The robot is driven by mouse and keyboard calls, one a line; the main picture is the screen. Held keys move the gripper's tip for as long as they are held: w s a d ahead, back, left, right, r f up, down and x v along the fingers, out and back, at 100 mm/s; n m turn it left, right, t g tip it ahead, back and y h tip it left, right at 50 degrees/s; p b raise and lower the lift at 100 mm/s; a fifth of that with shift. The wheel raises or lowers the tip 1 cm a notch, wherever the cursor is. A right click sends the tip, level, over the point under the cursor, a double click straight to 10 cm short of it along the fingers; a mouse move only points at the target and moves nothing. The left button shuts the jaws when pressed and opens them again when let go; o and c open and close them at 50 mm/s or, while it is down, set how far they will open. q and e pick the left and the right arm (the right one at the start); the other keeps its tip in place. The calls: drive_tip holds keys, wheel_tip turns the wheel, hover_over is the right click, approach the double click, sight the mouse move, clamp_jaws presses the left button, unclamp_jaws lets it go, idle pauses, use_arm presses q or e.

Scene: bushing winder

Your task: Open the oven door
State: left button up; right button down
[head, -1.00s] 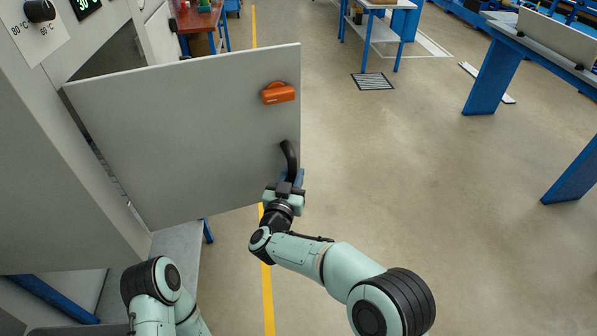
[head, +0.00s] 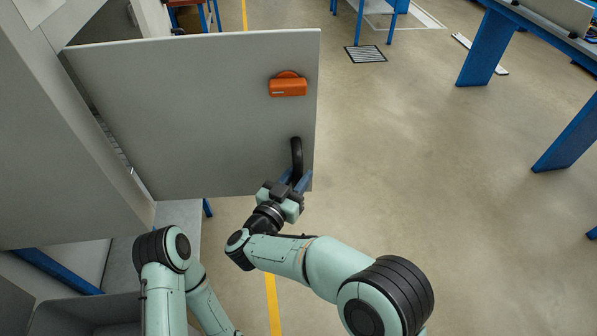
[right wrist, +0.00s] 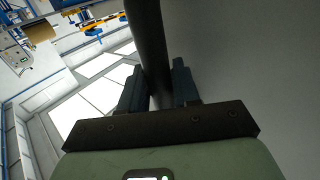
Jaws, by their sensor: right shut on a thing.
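The oven door (head: 195,120) is a large grey panel, swung out from the grey oven body (head: 60,130) at the left of the head view. Its black curved handle (head: 297,155) sits near the door's lower free edge. An orange fitting (head: 288,86) is fixed higher on the same face. My right gripper (head: 298,181) is shut on the handle. In the right wrist view the handle (right wrist: 148,45) runs between the two dark fingers (right wrist: 156,92). A left arm shows at the lower left of the head view, but its gripper is not seen.
A dark opening shows behind the door's upper left. Clear floor (head: 400,170) lies to the right, with a blue-legged table (head: 485,50) beyond it. A floor grate (head: 366,54) lies at the back. A grey bin (head: 90,315) stands at the lower left.

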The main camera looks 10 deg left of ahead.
drive_tip(key=c, duration=1)
unclamp_jaws()
drive_tip(key=shift+o, duration=0.2)
drive_tip(key=v, duration=0.7)
drive_tip(key=shift+s, duration=0.25)
